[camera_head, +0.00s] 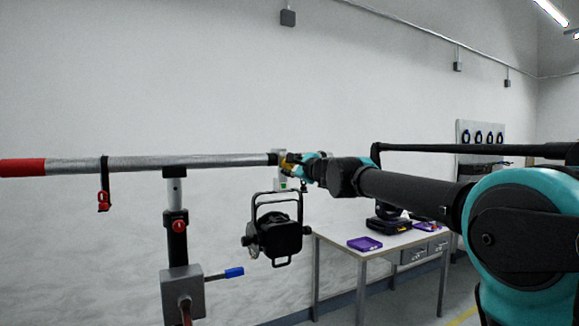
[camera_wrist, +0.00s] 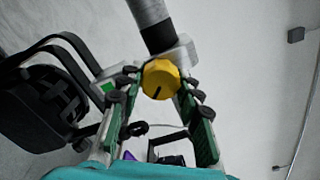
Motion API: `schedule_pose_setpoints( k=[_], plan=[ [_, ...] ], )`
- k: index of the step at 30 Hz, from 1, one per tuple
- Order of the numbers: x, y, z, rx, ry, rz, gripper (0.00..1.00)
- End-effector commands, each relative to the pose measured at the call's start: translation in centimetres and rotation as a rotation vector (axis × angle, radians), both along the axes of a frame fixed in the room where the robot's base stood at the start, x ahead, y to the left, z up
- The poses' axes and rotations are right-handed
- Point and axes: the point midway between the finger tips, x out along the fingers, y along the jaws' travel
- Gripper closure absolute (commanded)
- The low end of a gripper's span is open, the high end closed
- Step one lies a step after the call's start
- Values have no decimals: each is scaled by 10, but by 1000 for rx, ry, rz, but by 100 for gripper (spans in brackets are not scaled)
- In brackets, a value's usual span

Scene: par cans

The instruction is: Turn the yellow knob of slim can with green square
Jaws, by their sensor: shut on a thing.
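The yellow knob (camera_wrist: 162,79) sits between my gripper's fingers in the wrist view, with a dark mark on its face. My gripper (camera_wrist: 160,88) is shut on it, one finger on each side. In the head view my gripper (camera_head: 292,164) is at the right end of the bar and covers most of the knob. A green square (camera_wrist: 109,87) shows on the grey clamp just left of the knob. The black slim can (camera_head: 275,238) hangs below the bar from its yoke, and fills the left side of the wrist view (camera_wrist: 40,105).
A silver bar (camera_head: 200,161) with a red left end runs across a stand (camera_head: 180,290) with a blue-handled crank. A black strap with a red clip (camera_head: 103,200) hangs on the bar. A white table (camera_head: 375,247) with a purple tray (camera_head: 365,243) stands behind, below my arm.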

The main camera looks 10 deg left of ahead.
Motion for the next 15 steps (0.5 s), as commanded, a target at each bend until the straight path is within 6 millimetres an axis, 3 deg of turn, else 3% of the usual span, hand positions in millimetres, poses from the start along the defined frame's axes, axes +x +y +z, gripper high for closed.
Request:
schedule_pose_setpoints(
  k=[15],
  plan=[
    [0,0,-1,405,274,3,94]
  ],
)
